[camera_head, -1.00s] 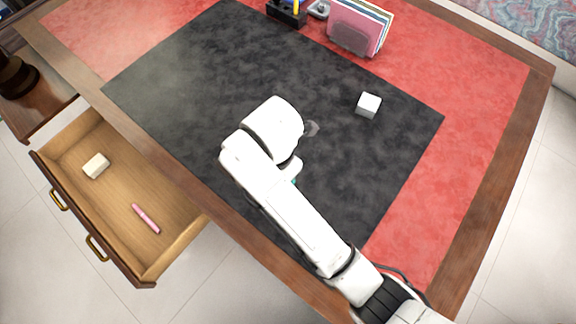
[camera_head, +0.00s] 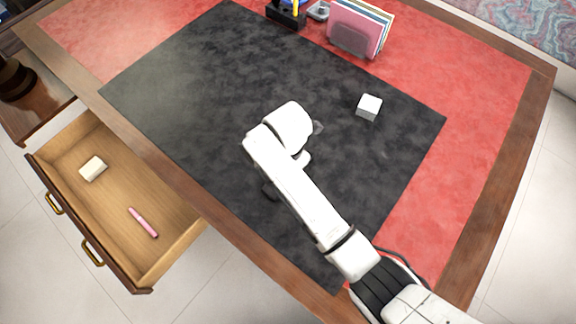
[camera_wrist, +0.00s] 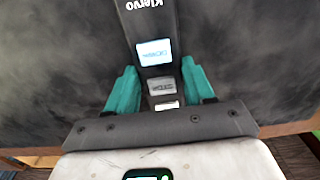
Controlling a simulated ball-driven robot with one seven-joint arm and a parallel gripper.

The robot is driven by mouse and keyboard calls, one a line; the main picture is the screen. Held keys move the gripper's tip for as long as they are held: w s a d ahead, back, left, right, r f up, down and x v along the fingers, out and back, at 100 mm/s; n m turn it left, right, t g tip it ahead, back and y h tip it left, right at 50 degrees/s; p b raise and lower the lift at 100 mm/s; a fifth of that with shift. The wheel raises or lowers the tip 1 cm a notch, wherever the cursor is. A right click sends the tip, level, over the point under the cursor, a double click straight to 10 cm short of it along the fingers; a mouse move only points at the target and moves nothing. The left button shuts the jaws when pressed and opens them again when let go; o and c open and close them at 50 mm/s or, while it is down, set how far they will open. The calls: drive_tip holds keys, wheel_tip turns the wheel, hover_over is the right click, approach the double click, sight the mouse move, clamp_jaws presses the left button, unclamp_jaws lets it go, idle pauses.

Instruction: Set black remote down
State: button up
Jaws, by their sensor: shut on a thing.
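The black remote (camera_wrist: 150,25) shows in the wrist view, with white lettering, a pale blue label and grey and white buttons. It runs from the top edge down between the teal fingers of my gripper (camera_wrist: 159,76). The gripper is shut on it, one finger along each side. In the head view a small dark piece (camera_head: 270,190) sticks out left of my arm, likely an end of the remote. My arm hides the fingers there. I cannot tell whether the remote touches the black desk mat (camera_head: 190,110).
A white cube (camera_head: 369,107) stands on the mat to the right. A file holder (camera_head: 354,38) and a black pen holder (camera_head: 287,13) stand at the back. An open drawer (camera_head: 115,225) holds a cream block (camera_head: 93,168) and a pink pen (camera_head: 143,222). The mat's left part is clear.

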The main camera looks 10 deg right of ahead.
drive_tip(key=shift+f, duration=0.15)
drive_tip(key=o, duration=1.1)
drive_tip(key=shift+r+p, duration=0.9)
drive_tip(key=shift+r, duration=5.3)
